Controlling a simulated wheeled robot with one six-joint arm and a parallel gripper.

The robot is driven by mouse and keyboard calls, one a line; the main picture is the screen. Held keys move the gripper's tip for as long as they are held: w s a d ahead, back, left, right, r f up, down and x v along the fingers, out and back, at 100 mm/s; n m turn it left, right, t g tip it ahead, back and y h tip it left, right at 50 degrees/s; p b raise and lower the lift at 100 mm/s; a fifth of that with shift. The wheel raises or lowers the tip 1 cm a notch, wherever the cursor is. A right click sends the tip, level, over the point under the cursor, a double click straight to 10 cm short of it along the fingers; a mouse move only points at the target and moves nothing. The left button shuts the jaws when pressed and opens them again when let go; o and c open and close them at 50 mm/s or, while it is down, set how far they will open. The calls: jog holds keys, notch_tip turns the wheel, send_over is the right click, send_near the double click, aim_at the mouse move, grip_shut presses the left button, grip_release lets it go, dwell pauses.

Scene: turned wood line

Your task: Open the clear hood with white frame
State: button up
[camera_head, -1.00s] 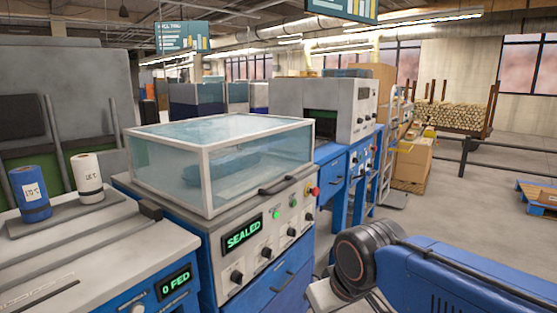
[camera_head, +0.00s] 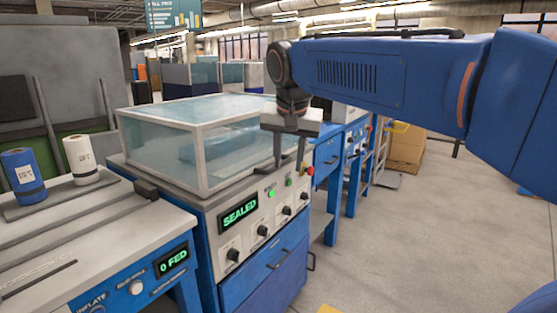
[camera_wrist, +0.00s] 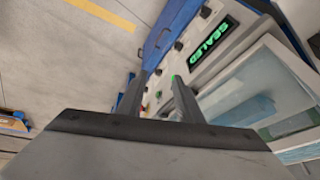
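The clear hood with white frame (camera_head: 200,128) sits closed on a blue and grey machine (camera_head: 265,262) in the head view. A blue object shows dimly inside it. The hood's frame also shows at the right of the wrist view (camera_wrist: 236,73). My gripper (camera_head: 283,170) points down at the hood's front right edge, above the control panel. Its two dark fingers (camera_wrist: 155,80) are apart with nothing seen held between them. The hood's dark front handle is hard to tell from the fingers here. The machine's display (camera_head: 239,212) reads SEALED.
A lower machine (camera_head: 110,255) with a "0 FED" display, a blue roll (camera_head: 24,175) and a white roll (camera_head: 82,160) stands at the left. More blue machinery (camera_head: 327,155) lies behind my arm. The floor at the right (camera_head: 400,240) is open.

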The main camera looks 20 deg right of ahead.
jog(key=w+d+r+m+h, duration=0.1)
jog(key=w+r+m, duration=0.4)
jog(key=w+r, duration=0.55)
jog(key=x, duration=1.9)
jog(key=shift+w+f, duration=0.1)
jog(key=shift+f, duration=0.05)
grip_shut()
